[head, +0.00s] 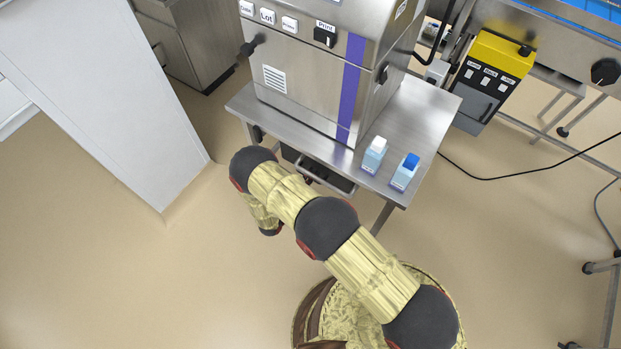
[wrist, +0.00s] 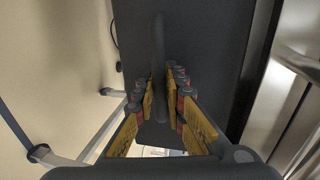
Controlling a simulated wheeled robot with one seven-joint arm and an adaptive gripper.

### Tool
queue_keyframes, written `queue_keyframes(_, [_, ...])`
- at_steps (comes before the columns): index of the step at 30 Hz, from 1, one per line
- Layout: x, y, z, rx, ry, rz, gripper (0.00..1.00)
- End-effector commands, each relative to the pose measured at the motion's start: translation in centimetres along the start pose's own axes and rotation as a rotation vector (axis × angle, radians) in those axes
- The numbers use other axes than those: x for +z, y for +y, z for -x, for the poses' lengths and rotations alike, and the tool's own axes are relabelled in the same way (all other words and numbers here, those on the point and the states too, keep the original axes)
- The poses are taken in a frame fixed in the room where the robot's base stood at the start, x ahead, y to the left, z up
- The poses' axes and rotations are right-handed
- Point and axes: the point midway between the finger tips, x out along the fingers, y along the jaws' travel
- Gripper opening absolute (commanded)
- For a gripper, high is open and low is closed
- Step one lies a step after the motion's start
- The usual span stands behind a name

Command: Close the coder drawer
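The coder drawer (head: 328,176) shows in the head view under the front edge of the steel table, partly hidden by my arm. Part of it sticks out beyond the tabletop, with a metal-coloured edge and a dark middle. In the wrist view a large dark panel (wrist: 205,45), which looks like the drawer front, fills the middle. A dark upright bar (wrist: 158,55), probably its handle, stands before it. My gripper (wrist: 165,95) is open, its yellow-padded fingers on either side of the bar's line. I cannot tell whether they touch it. The head view hides my gripper behind the arm.
The coder machine (head: 310,65) stands on the steel table (head: 425,115). A white cabinet (head: 105,85) is at left. Floor between cabinet and arm is clear.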

Motion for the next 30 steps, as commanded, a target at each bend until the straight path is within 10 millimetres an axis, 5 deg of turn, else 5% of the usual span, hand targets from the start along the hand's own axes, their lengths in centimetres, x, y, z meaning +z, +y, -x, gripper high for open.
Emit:
queue_keyframes(8, [0.0, 0.0, 0.0, -0.001, 0.000, 0.000, 0.29])
queue_keyframes(20, [0.1, -0.1, 0.5, -0.001, -0.001, 0.000, 0.29])
queue_keyframes(30, [0.2, 0.0, 6.5, -0.001, -0.006, 0.001, 0.29])
